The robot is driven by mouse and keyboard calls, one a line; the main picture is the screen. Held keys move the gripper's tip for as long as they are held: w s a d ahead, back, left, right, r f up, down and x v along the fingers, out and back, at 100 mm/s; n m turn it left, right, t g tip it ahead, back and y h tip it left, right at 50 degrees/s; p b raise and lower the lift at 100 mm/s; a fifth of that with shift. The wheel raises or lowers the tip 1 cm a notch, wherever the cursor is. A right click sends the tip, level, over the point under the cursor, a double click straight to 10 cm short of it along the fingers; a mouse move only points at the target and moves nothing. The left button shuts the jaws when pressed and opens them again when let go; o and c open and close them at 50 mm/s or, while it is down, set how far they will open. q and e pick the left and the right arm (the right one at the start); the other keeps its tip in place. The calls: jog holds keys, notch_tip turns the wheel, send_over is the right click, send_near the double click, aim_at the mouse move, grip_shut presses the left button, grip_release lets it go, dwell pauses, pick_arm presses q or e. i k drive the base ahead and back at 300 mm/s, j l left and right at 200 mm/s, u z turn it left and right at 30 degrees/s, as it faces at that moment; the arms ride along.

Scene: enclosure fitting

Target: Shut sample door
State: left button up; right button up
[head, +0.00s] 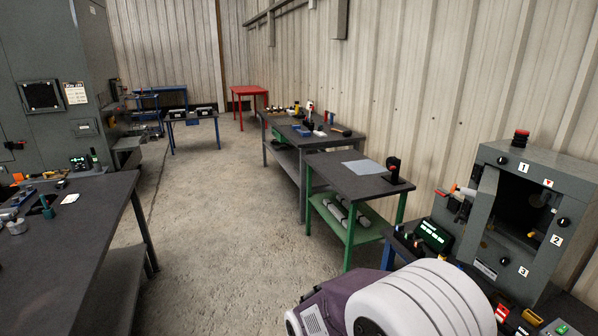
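The grey enclosure (560,175) stands on a bench at the right, with knobs and labels 1, 2 and 3 around a dark opening (520,215). A lighter grey panel (485,212), which looks like its door, stands swung out at the left side of the opening, so the inside shows. A small red and white part (462,191) sticks out left of this panel; I cannot tell what it is. Neither of my grippers is in view. A white and purple link of my own arm fills the bottom, below and left of the enclosure.
A red button (521,137) tops the enclosure, and a green-lit display (432,235) sits left of it. A green-legged table (340,178) and a tool bench (290,128) line the wall. A dark table (90,230) is at left. The floor between (220,240) is clear.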

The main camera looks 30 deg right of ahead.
aim_at(480, 211)
jog(key=i+z, duration=0.4)
jog(key=i+j+z, duration=0.15)
jog(key=z, duration=0.2)
jog(key=i+j+z, duration=0.25)
jog(key=z, duration=0.15)
jog(key=j+z, duration=0.2)
jog(key=z, duration=0.2)
jog(key=k+j+z, duration=0.1)
jog(key=z, duration=0.3)
jog(key=k+j+z, duration=0.1)
jog(key=z, duration=0.3)
jog(key=k+j+z, duration=0.1)
jog(key=j+z, duration=0.25)
jog(key=i+l, duration=0.1)
